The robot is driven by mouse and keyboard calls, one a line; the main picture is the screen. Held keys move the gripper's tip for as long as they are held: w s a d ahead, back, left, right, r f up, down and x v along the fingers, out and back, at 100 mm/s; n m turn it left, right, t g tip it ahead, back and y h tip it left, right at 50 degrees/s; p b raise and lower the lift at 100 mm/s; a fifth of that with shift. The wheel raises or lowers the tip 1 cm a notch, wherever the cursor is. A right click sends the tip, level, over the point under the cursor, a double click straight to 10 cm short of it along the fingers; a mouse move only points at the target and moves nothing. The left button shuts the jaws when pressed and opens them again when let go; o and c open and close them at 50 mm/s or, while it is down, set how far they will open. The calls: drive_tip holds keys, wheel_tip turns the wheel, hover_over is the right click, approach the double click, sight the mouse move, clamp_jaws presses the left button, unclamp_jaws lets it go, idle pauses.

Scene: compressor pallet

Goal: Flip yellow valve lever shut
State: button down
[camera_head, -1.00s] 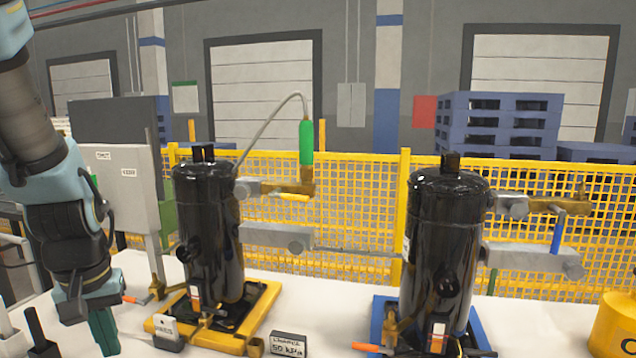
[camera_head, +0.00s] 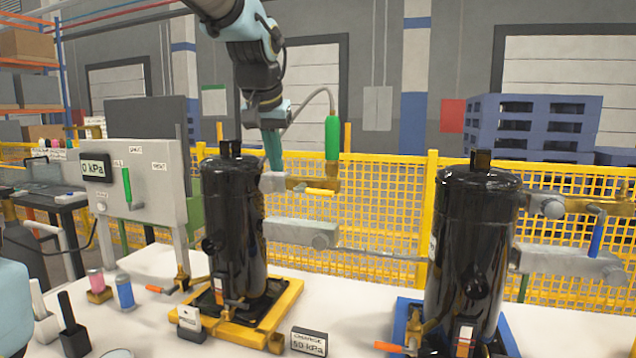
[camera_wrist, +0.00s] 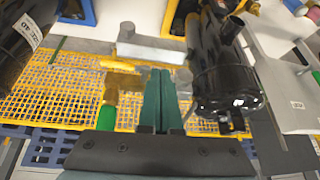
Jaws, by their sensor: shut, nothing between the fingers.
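The yellow valve lever (camera_head: 322,191) lies roughly level along the brass valve (camera_head: 300,183) on the left black compressor (camera_head: 232,225). A green-handled hose fitting (camera_head: 332,138) stands upright on that valve. My gripper (camera_head: 274,166) points down in the head view, just left of the brass valve and right of the compressor's top. Its dark green fingers are shut and empty. In the wrist view the shut fingers (camera_wrist: 160,75) lie beside the brass valve (camera_wrist: 123,84), with the lever (camera_wrist: 116,65) to their left. I cannot tell whether the fingers touch the valve.
A grey bracket arm (camera_head: 290,232) juts right below the valve. A second black compressor (camera_head: 470,250) stands on a blue pallet at right. A grey gauge panel (camera_head: 145,165) stands at left. Yellow mesh fencing (camera_head: 385,200) runs behind.

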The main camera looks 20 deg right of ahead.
drive_tip(key=s+d+r+m+h, duration=0.1)
drive_tip(key=s+d+r, duration=0.2)
drive_tip(key=d+r, duration=0.3)
drive_tip(key=shift+d+r+m, duration=0.3)
drive_tip(key=shift+d+r, duration=0.05)
drive_tip(key=shift+r, duration=0.6)
drive_tip(key=shift+f, duration=0.1)
drive_tip(key=p, duration=0.2)
hover_over(316, 190)
drive_tip(key=f, duration=0.8)
drive_tip(key=shift+s+d+f, duration=0.2)
drive_tip(key=shift+d+f, duration=0.05)
drive_tip(key=shift+d, duration=0.15)
drive_tip(key=shift+s+a+f, duration=0.15)
drive_tip(key=shift+a+f, duration=0.05)
drive_tip(key=shift+f, duration=0.7)
drive_tip(key=shift+s+a+f, duration=0.15)
drive_tip(key=shift+f, duration=0.75)
